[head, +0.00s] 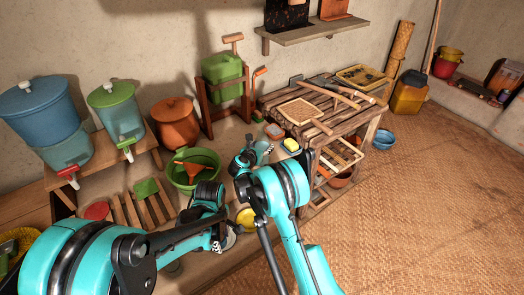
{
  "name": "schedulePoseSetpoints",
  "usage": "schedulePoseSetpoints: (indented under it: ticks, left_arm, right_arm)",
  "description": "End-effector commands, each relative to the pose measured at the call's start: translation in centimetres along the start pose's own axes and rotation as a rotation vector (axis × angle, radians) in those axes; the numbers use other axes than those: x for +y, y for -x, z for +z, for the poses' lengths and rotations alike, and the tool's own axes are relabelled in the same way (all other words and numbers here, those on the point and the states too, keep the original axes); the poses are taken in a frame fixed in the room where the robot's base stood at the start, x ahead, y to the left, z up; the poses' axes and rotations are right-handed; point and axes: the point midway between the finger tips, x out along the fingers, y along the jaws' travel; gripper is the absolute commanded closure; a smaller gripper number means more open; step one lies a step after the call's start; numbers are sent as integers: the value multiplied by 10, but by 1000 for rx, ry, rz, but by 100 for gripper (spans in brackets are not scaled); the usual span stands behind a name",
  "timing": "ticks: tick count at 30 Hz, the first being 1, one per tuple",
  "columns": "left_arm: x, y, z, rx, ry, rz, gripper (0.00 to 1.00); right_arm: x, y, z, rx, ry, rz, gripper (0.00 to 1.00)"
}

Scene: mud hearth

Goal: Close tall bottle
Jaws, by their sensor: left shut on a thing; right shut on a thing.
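My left gripper (224,240) is low in the middle of the head view, dark and small, with its arm coming in from the left. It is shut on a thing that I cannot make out. My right gripper (264,149) is higher, beyond the large teal joint of its arm, in front of the wooden rack. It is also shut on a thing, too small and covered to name. I cannot pick out a tall bottle or its cap for certain.
A green basin (205,160) with an orange funnel (193,168) stands behind my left arm. A slatted wooden rack (330,130) with tools stands right of my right gripper. A yellow round thing (246,217) lies between my arms. The woven floor (430,200) at right is clear.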

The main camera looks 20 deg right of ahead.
Motion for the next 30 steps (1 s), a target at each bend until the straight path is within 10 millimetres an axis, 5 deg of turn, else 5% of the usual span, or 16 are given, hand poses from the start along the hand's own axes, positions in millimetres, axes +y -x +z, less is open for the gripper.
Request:
schedulePoseSetpoints:
  ticks: [14,25,30]
  left_arm:
    - [0,5,0,0,0,0,69]
    - [0,20,0,0,0,0,69]
    - [0,25,0,0,0,0,69]
  right_arm:
    - [0,4,9,0,0,0,87]
    - [0,16,40,0,0,0,87]
    - [-18,24,48,0,-1,-1,87]
